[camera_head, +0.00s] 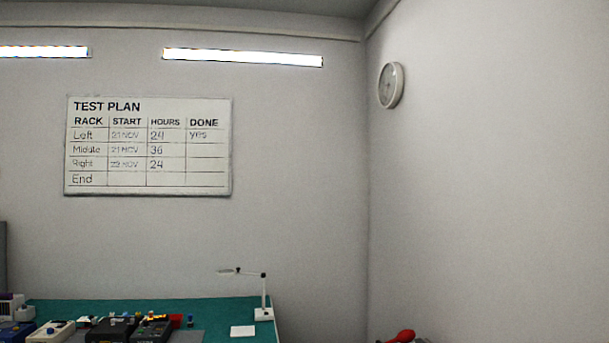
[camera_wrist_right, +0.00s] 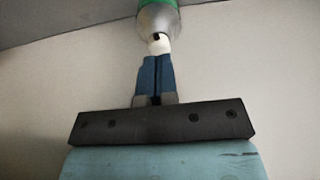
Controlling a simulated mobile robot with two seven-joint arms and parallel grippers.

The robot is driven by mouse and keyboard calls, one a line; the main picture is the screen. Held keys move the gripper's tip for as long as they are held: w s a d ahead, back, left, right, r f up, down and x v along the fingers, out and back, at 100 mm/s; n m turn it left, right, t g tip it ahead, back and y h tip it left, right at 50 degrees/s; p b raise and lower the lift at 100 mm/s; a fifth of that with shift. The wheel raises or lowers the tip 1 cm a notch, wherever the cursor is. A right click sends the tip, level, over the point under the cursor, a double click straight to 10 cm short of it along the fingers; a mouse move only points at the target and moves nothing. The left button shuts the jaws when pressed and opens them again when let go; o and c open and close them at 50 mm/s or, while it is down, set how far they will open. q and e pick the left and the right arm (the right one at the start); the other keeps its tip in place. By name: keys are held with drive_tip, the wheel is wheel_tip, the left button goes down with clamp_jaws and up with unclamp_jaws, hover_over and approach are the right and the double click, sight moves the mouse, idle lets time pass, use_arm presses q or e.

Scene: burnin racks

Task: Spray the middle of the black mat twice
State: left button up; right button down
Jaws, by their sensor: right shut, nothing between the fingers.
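In the right wrist view my right gripper (camera_wrist_right: 157,62) has its two blue fingers together, with nothing between them. Just beyond the fingertips is what looks like a spray can (camera_wrist_right: 158,20), with a green body, a silver shoulder and a white nozzle (camera_wrist_right: 160,44) with a dark hole. The nozzle overlaps the fingertips in the picture; I cannot tell if they touch. I cannot make out a black mat in either view. My left gripper is not in view.
A green-topped bench (camera_head: 70,307) holds several devices, a desk lamp (camera_head: 264,297) and a white card (camera_head: 242,331). A red object (camera_head: 402,336) is cut off at the bottom right. A test plan board (camera_head: 148,146) and a clock (camera_head: 391,85) hang on the walls.

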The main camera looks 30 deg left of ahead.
drive_tip(key=shift+r, duration=0.15)
wheel_tip(320, 180, up, 5)
drive_tip(key=p, duration=0.4)
drive_tip(key=shift+p, duration=0.35)
idle(0.4)
drive_tip(key=shift+f, duration=0.2)
